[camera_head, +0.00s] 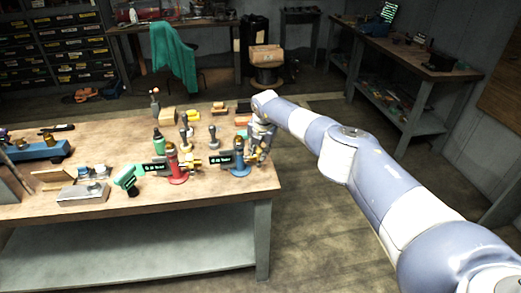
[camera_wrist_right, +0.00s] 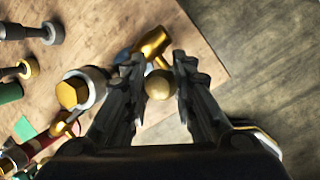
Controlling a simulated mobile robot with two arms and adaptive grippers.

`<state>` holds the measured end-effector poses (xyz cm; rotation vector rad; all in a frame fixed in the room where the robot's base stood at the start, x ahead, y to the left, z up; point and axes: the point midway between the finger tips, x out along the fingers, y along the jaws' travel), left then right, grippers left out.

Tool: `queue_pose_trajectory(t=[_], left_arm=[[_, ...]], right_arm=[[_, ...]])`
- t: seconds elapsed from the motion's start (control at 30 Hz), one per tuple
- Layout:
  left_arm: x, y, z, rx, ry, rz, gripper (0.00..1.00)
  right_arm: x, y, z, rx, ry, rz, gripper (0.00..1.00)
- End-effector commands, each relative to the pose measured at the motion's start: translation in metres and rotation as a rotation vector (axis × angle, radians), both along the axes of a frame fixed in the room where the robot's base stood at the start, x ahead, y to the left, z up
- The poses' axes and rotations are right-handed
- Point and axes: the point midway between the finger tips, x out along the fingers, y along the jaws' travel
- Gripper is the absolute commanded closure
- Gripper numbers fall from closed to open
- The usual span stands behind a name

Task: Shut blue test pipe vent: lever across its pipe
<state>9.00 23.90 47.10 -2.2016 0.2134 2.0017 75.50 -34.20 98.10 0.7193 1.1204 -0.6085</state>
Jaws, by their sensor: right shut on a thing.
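The blue test pipe (camera_head: 239,163) stands upright on its round blue base near the right end of the workbench, with a small dark display on its left side. My right gripper (camera_wrist_right: 158,68) is at the pipe's upper right side, fingers pointing at brass fittings. It is shut on a round brass knob (camera_wrist_right: 160,85), which I take as the end of the vent lever. A brass fitting (camera_wrist_right: 152,43) shows just beyond the fingertips. The fingers hide most of the lever, so I cannot tell its angle to the pipe. My left gripper is not in view.
A similar red pipe (camera_head: 175,165) stands to the left on the workbench (camera_head: 120,208). Several grey-handled tools (camera_head: 212,135) and a green bottle (camera_head: 158,144) stand behind. A green handheld device (camera_head: 127,178) lies further left. The floor right of the bench is clear.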

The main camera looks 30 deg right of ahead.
Motion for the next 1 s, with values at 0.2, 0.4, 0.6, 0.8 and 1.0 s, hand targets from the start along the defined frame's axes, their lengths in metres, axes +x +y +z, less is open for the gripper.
queue_pose_trajectory(t=[0.2,0.4,0.6,0.8,1.0], left_arm=[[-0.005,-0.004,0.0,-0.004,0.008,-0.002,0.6],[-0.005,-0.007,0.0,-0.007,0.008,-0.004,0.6],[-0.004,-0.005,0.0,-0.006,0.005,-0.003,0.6],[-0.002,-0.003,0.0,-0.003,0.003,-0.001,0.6],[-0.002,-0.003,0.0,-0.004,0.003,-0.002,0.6]], right_arm=[[0.001,0.0,0.002,0.001,-0.004,0.001,1.0],[0.001,0.0,0.001,0.002,-0.004,0.001,0.54],[0.0,0.0,0.0,0.001,-0.002,0.001,0.54],[-0.001,0.0,0.006,0.002,-0.002,0.001,0.54],[-0.006,0.001,0.021,0.0,-0.003,0.002,0.54]])
